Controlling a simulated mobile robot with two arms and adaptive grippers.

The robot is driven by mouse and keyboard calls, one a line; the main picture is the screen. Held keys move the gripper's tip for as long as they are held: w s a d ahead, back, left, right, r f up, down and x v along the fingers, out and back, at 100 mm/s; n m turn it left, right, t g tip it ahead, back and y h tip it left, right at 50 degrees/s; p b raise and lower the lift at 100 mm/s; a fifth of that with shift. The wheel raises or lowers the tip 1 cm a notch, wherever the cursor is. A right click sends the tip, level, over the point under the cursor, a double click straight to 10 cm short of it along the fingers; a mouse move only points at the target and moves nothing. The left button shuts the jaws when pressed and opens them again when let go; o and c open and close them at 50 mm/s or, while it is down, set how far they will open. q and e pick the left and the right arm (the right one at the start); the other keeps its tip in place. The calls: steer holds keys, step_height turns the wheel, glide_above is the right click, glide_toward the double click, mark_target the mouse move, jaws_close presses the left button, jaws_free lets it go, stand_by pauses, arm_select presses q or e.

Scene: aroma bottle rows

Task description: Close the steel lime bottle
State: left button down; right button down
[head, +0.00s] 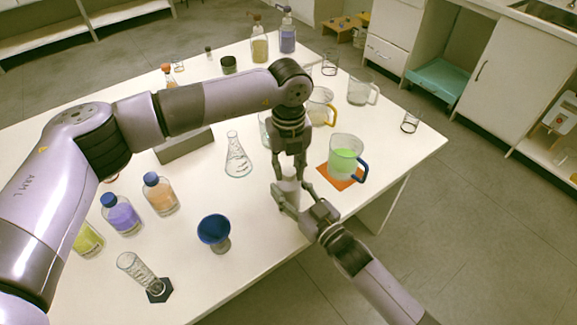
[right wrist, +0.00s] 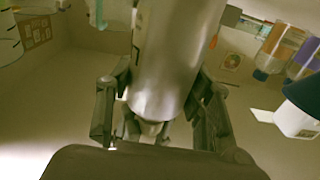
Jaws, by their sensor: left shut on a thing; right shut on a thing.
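The steel lime bottle (head: 289,188) stands upright near the table's front edge in the head view, partly covered by both grippers. In the right wrist view its shiny steel body (right wrist: 168,65) fills the middle, upside down, with a narrower pale part at the neck end. My right gripper (head: 294,200) is shut around the bottle from the front right; its fingers show on either side in the right wrist view (right wrist: 160,112). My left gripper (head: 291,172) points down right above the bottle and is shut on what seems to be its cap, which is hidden. I cannot tell whether cap and neck touch.
A beaker of green liquid (head: 344,155) stands on an orange mat (head: 331,178) close to the right. A blue cup (head: 214,230), a conical flask (head: 238,160) and blue-capped bottles (head: 160,196) stand to the left. A grey block (head: 184,147) lies behind. The front edge is near.

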arm_select(q)
steer(key=m, duration=0.4)
steer(key=shift+w, duration=0.1)
arm_select(e)
steer(key=shift+a, duration=0.1)
arm_select(q)
steer(key=m, duration=0.3)
steer(key=shift+m, duration=0.4)
steer(key=m, duration=0.3)
steer(key=shift+m, duration=0.4)
steer(key=m, duration=0.3)
steer(key=shift+m, duration=0.3)
steer(key=m, duration=0.3)
steer(key=shift+m, duration=0.4)
steer(key=m, duration=0.4)
steer(key=shift+d, duration=0.1)
steer(key=m, duration=0.3)
steer(key=shift+m, duration=0.3)
steer(key=m, duration=0.5)
arm_select(e)
steer(key=shift+s, duration=0.1)
arm_select(q)
steer(key=c, duration=1.2)
jaws_free()
